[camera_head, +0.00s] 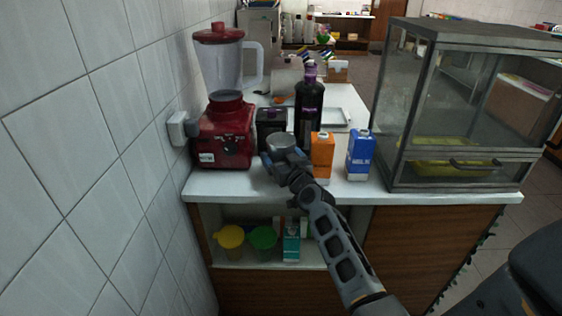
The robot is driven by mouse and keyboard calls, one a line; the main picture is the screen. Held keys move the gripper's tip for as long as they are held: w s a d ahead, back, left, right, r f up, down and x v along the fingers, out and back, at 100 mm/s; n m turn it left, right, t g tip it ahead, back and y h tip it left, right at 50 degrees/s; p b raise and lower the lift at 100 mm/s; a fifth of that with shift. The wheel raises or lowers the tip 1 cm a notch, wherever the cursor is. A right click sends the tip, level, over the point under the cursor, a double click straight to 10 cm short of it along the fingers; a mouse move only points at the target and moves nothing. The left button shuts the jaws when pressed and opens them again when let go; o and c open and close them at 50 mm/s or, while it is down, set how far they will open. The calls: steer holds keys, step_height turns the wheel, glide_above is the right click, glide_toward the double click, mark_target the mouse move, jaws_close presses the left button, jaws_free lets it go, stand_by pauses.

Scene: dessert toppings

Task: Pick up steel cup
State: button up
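My arm reaches up from the lower right over the front edge of the white counter (230,186). My gripper (279,160) is at the arm's far end, above the counter between the red blender and the orange carton. A round grey metallic shape (283,141) shows at the arm's end. I cannot tell whether it is the steel cup or part of my own wrist. The fingers are small and partly hidden, so their opening is unclear. No other steel cup can be made out.
A red blender (226,135) stands left by the tiled wall. A black box (271,121), dark bottle (309,105), orange carton (322,156) and blue carton (359,153) crowd the gripper. A glass display case (465,120) fills the right. Yellow (230,237) and green (263,238) cups sit below.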

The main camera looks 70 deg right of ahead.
steer(key=shift+c, duration=0.2)
steer(key=c, duration=0.9)
steer(key=shift+c, duration=0.6)
steer(key=shift+r, duration=0.1)
